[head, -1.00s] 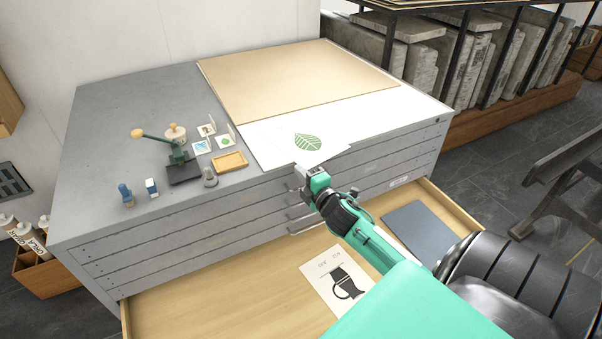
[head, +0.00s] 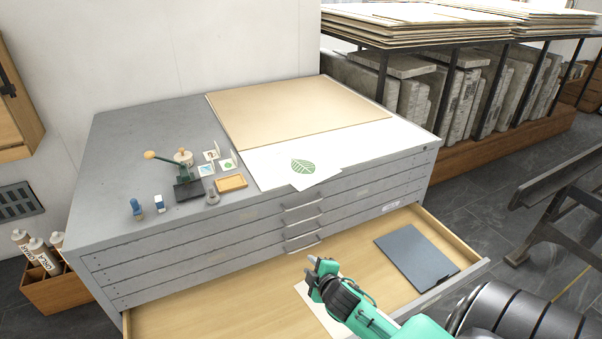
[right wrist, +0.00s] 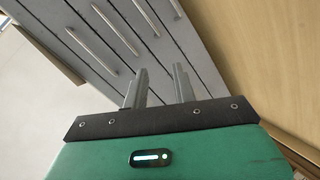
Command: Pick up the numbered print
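A white print with a green leaf (head: 318,178) lies on top of the grey flat-file cabinet (head: 235,232), at its front edge. A second print (head: 303,291), pale, lies in the open bottom drawer (head: 210,306), mostly hidden behind my right arm. No number is readable on either sheet. My right gripper (head: 310,264) is above the drawer, in front of the cabinet's handles and by the far end of the drawer print. In the right wrist view its two fingers (right wrist: 160,86) stand apart with nothing between them. My left gripper is not in view.
A dark grey folder (head: 415,256) lies in the drawer's right part. A small press (head: 186,182), a wooden tray (head: 231,183) and small items stand on the cabinet top, with a tan board (head: 300,110) behind. The drawer's left part is bare.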

